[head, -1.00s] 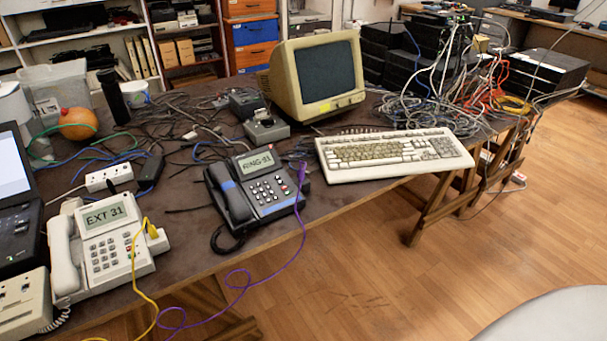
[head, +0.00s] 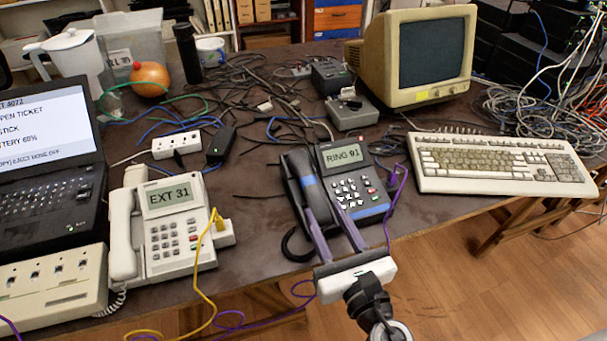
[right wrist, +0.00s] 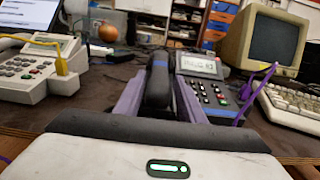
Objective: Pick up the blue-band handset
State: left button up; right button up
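The blue-band handset (head: 303,172) is dark grey with a blue band. It lies in its cradle on the left side of the dark desk phone (head: 352,182), whose screen reads RING 91. My right gripper (head: 319,206) is over the phone's near edge, with its two purple-grey fingers apart. In the right wrist view the handset (right wrist: 158,80) stands between the open fingers (right wrist: 160,82), near both. I cannot tell whether either finger touches it. The handset's near end is partly hidden by the fingers. My left gripper is not in view.
A white phone (head: 168,225) reading EXT 31 stands to the left, with a yellow cable. A purple cable (head: 392,205) runs from the dark phone's right side. A keyboard (head: 500,165) and a monitor (head: 418,55) are to the right. Cables clutter the table behind.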

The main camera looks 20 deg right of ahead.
aim_at(312, 187)
jog(key=w+p, duration=0.1)
jog(key=w, duration=0.3)
jog(key=shift+r, duration=0.2)
jog(key=w, duration=0.6)
jog(key=shift+w+a+f, duration=0.1)
jog(key=shift+w+a, duration=0.05)
jog(key=shift+w, duration=0.25)
